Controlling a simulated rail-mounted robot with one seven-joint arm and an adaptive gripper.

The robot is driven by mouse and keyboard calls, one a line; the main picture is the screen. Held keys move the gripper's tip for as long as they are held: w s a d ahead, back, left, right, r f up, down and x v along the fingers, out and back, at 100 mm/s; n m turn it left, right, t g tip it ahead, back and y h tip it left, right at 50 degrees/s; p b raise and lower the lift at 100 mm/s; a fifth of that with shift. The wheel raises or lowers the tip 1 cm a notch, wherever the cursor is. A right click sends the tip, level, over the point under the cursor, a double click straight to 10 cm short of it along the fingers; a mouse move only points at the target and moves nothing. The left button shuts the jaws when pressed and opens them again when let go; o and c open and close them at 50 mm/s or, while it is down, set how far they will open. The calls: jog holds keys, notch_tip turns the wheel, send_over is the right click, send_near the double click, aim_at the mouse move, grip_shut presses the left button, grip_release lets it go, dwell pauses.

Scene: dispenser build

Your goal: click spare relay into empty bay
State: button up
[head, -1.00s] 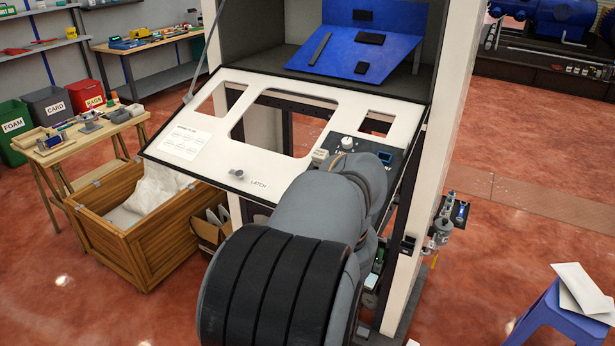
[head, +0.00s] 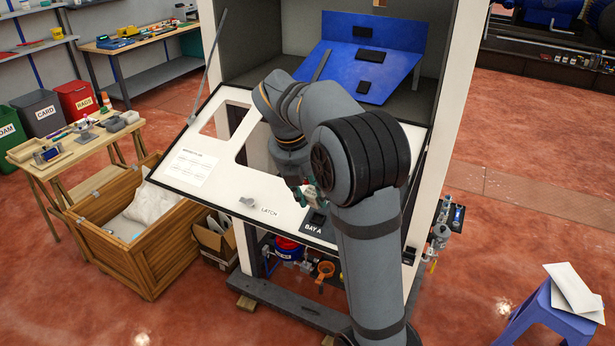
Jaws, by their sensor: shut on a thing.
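The tilted white dispenser panel (head: 210,165) has a dark section labelled BAY A (head: 313,227) near its lower edge. A dark recess shows there beside the label. My gripper (head: 309,193) is just above this section, pointing down and partly hidden by my own arm. It is shut on a small pale and green thing, which looks like the spare relay (head: 310,198). The relay's lower end is close to the bay. I cannot tell whether it touches the panel. The other bays and the right part of the panel are hidden behind my arm.
A latch knob (head: 248,202) sticks out of the panel left of the bay. A blue sloped board (head: 345,70) stands above. A wooden crate (head: 150,245) and a cardboard box (head: 213,240) are at left. A blue stool (head: 550,315) is at right; open floor surrounds it.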

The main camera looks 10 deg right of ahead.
jog(key=shift+w+a+r+n+t, duration=0.3)
jog(key=shift+r+n, duration=0.2)
jog(key=shift+n, duration=0.2)
jog(key=shift+w+a+f, duration=0.1)
jog(key=shift+w+f, duration=0.1)
jog(key=shift+f, duration=0.05)
jog(key=b+x, duration=0.7)
jog(key=shift+f, duration=0.1)
jog(key=shift+b+x, duration=0.5)
jog(key=shift+x, duration=0.75)
jog(key=shift+w+p, duration=0.1)
jog(key=shift+p, duration=0.85)
jog(key=shift+w+f, duration=0.1)
jog(key=shift+f, duration=0.25)
dwell(1.0)
jog(key=o, duration=1.1)
jog(key=o, duration=0.6)
